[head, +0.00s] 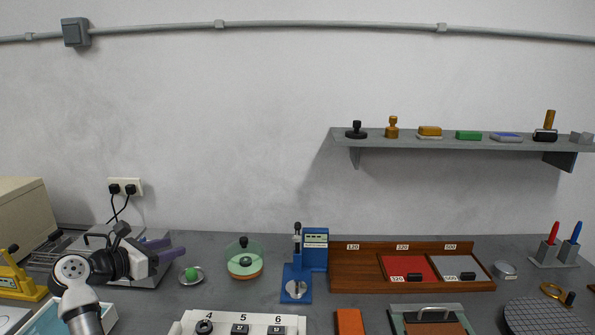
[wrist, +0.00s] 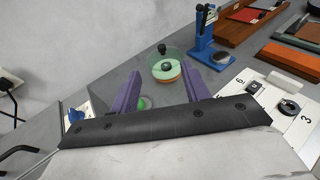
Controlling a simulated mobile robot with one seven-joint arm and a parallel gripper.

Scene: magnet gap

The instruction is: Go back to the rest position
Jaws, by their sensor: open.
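My gripper (head: 166,250) is at the left of the bench in the head view, its two purple fingers pointing right. In the wrist view my gripper (wrist: 162,82) has its fingers wide apart, with nothing held between them. A small green piece (head: 192,273) on a round metal dish (head: 192,283) lies just right of the fingers in the head view. The green piece (wrist: 144,103) shows beyond the finger gap in the wrist view, partly hidden by my gripper. I cannot tell the fingers' exact height above the bench.
A glass-covered round pot (head: 244,258), a blue press (head: 297,280) and a wooden tray (head: 360,284) stand to the right. A yellow device (head: 20,283) and a light blue bin (head: 40,320) are near my arm. A shelf (head: 470,141) hangs on the wall.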

